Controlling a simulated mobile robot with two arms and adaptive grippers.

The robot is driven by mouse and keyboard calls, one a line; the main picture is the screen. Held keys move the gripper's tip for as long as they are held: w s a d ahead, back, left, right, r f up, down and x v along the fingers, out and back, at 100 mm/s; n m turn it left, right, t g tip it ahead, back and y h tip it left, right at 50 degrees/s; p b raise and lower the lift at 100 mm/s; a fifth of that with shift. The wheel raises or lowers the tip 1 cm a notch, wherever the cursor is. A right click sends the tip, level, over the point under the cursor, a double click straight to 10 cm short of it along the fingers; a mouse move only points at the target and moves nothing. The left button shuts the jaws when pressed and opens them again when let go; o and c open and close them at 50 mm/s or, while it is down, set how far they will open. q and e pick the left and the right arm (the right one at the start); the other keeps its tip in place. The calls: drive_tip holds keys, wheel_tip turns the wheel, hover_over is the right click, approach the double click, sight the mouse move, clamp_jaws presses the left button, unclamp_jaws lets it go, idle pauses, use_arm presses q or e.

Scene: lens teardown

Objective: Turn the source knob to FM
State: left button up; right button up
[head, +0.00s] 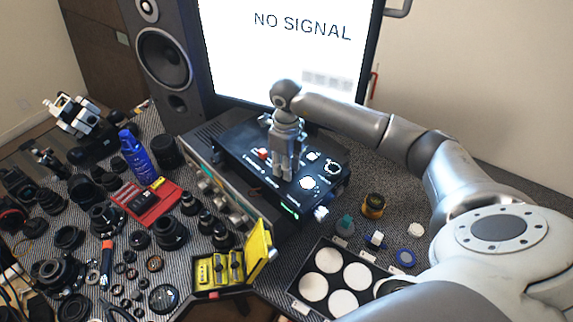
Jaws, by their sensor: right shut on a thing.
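A black control box (238,148) with several round white dial markings on its top panel lies on a silver-fronted receiver (190,163). My right gripper (284,176) points down onto the panel from above. Its fingers are closed together at the panel's middle, shut on a knob there. The fingers hide the knob, so I cannot tell where its pointer stands. The white dial markings (309,183) right of the fingers are visible, but the lettering is too small to read. My left gripper is not in view.
A monitor (290,60) reading NO SIGNAL and a speaker (160,60) stand behind. Lens parts and a red tray (155,205) crowd the left. An open yellow case (258,245) sits in front. A tray of white discs (318,262) lies at front right.

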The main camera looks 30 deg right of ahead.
drive_tip(key=shift+f+n+b, duration=0.1)
drive_tip(key=shift+n+b, duration=0.3)
drive_tip(key=shift+b, duration=0.2)
drive_tip(key=shift+f+n+b, duration=0.1)
drive_tip(key=shift+n+b, duration=0.9)
drive_tip(key=shift+b, duration=0.25)
drive_tip(key=n+b, duration=0.2)
drive_tip(key=n, duration=0.1)
drive_tip(key=shift+w+b, duration=0.1)
drive_tip(key=shift+b, duration=0.3)
drive_tip(key=shift+r+n+b, duration=0.2)
drive_tip(key=shift+n+b, duration=0.5)
drive_tip(key=shift+n, duration=0.4)
drive_tip(key=o, duration=1)
drive_tip(key=shift+r, duration=0.1)
